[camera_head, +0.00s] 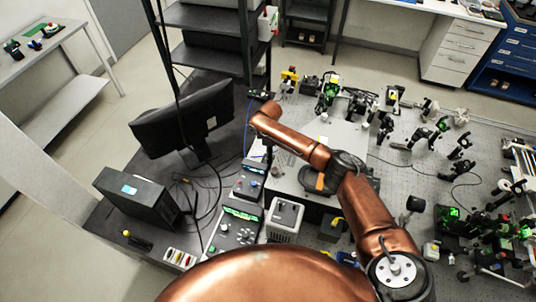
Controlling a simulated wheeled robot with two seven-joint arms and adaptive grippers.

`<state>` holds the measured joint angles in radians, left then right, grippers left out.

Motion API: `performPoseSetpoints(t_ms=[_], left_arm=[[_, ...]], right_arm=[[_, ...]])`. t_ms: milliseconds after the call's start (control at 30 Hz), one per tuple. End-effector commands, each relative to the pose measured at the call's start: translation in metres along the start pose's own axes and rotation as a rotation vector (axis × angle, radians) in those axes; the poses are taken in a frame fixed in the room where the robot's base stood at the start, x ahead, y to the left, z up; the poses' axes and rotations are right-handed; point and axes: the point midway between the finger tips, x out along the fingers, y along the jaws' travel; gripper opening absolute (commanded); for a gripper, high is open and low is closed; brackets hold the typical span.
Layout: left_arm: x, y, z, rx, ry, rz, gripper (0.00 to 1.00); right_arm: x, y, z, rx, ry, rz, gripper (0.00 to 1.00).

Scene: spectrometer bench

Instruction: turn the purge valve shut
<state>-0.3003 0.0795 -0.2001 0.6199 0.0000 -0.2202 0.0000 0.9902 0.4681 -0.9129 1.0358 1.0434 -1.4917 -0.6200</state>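A small yellow part with a red top (290,75) stands at the back of the bench, by the shelf rack. It may be the purge valve, but it is too small to tell or to read its handle position. One copper-coloured arm of mine comes in from the lower right and bends toward the back left, so I take it as my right arm. Its dark gripper (262,95) is at the far end, left of the yellow part and apparently apart from it. Its fingers are too small to read. My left gripper is not in view.
A black monitor (183,118) and a dark box (138,193) stand left of the arm. Control boxes (242,212) and a grey unit (285,218) are below it. Several optics mounts (420,138) crowd the right of the bench. Loose cables cross the left side.

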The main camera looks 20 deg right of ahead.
Motion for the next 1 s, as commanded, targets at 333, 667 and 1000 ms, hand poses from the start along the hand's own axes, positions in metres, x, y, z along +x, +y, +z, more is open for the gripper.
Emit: performPoseSetpoints(t_ms=[333,667,1000], left_arm=[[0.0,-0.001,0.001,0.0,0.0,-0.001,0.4],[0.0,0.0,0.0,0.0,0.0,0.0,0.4],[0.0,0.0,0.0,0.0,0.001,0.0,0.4]], right_arm=[[-0.025,0.0,-0.001,-0.002,0.003,0.001,0.31],[-0.093,0.002,-0.001,-0.001,0.001,0.002,0.31],[-0.12,0.001,-0.001,0.0,-0.001,-0.001,0.31]])
